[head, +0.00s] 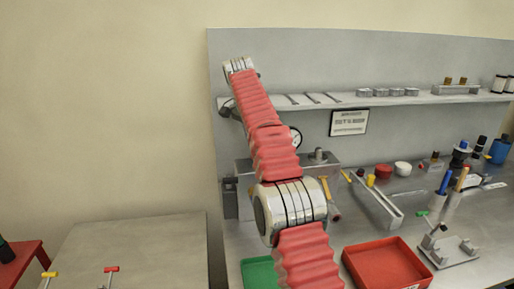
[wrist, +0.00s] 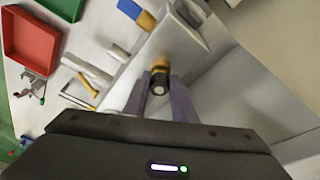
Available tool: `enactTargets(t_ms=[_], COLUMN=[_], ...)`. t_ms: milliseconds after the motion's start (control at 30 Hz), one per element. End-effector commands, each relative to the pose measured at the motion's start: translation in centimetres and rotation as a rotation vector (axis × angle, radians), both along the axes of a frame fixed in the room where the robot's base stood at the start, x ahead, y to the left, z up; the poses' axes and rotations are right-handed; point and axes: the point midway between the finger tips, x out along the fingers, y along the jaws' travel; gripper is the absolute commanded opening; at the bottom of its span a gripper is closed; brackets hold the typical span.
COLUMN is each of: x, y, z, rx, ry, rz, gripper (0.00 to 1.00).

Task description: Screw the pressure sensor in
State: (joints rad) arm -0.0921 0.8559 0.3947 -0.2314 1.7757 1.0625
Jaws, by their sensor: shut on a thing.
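In the wrist view my gripper (wrist: 159,90) is shut on the pressure sensor (wrist: 159,83), a small dark cylinder with a brass-coloured part at its far end. The sensor points away from the camera, towards a grey block (wrist: 185,50). I cannot tell whether its brass end touches the block or stands apart from it. In the head view a grey metal block (head: 320,166) stands on the bench behind my arm. My gripper and the sensor are hidden there.
A red tray (head: 346,262) and a green tray (head: 246,268) lie at the bench front. A shelf (head: 345,101) runs along the back panel. A round gauge (head: 296,138) shows beside my arm. Tools and a bracket (head: 378,205) crowd the right.

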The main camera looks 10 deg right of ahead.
Motion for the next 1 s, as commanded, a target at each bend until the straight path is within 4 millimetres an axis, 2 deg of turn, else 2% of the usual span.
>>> enactTargets(t_ms=[267, 300, 567, 733, 833, 1000], x=[0.04, 0.04, 0.01, 0.00, 0.00, 0.00], y=[0.00, 0.00, 0.03, 0.04, 0.04, 0.04], z=[0.17, 0.16, 0.07, 0.03, 0.01, 0.00], rx=[0.000, 0.000, 0.000, 0.000, 0.000, 0.000], ry=[-0.005, -0.005, -0.002, -0.001, -0.001, -0.001], rz=[-0.013, -0.013, -0.012, -0.012, -0.011, -0.011], gripper=[0.02, 0.27, 0.45, 0.46, 0.40, 0.40])
